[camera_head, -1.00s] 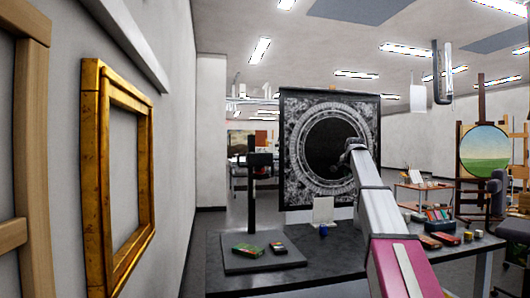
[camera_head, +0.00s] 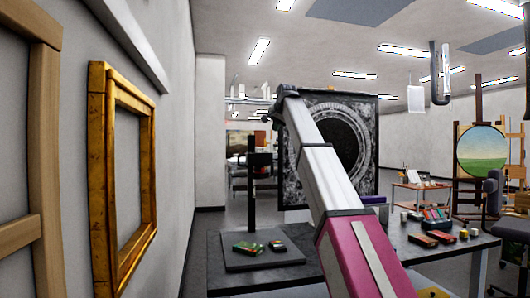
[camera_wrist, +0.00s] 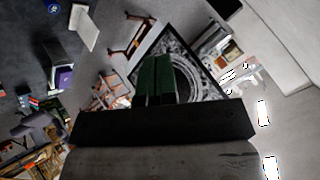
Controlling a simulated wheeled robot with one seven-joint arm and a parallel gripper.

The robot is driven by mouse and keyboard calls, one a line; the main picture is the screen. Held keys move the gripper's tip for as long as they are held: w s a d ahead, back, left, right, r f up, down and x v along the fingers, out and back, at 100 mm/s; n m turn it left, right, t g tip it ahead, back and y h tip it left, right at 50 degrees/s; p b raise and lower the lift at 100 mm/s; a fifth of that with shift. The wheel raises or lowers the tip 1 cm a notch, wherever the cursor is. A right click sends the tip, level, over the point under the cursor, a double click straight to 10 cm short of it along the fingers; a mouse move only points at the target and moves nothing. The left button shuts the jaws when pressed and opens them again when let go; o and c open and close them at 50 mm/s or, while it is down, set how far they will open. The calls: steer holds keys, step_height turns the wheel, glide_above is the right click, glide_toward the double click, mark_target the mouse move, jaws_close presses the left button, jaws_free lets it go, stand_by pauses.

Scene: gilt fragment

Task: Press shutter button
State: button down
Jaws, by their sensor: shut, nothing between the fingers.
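A black copy stand with an upright column (camera_head: 252,195) and a dark camera-like head (camera_head: 260,159) stands on the left part of the dark table. No shutter button can be made out. My gripper (camera_wrist: 155,80) shows in the wrist view as dark green fingers shut together, with nothing between them. In the head view my arm reaches up and its far end is to the right of the stand's head and higher in the picture. The fingers cannot be made out there.
Small boxes (camera_head: 248,248) lie on the stand's base (camera_head: 285,260). A black-and-white ornate panel (camera_head: 365,150) hangs behind my arm. Paint items (camera_head: 435,225) fill the table's right side. A gilt frame (camera_head: 100,190) hangs on the left wall.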

steer(key=shift+n, duration=0.3)
steer(key=s+a+r, duration=0.2)
steer(key=a, duration=0.1)
steer(key=shift+s+a+r, duration=0.1)
steer(key=shift+a+r, duration=0.15)
steer(key=shift+a, duration=0.05)
steer(key=shift+f, duration=0.15)
steer(key=shift+f, duration=4.3)
steer(key=shift+f, duration=0.1)
steer(key=shift+f, duration=0.3)
steer(key=shift+f, duration=0.4)
steer(key=shift+r, duration=0.8)
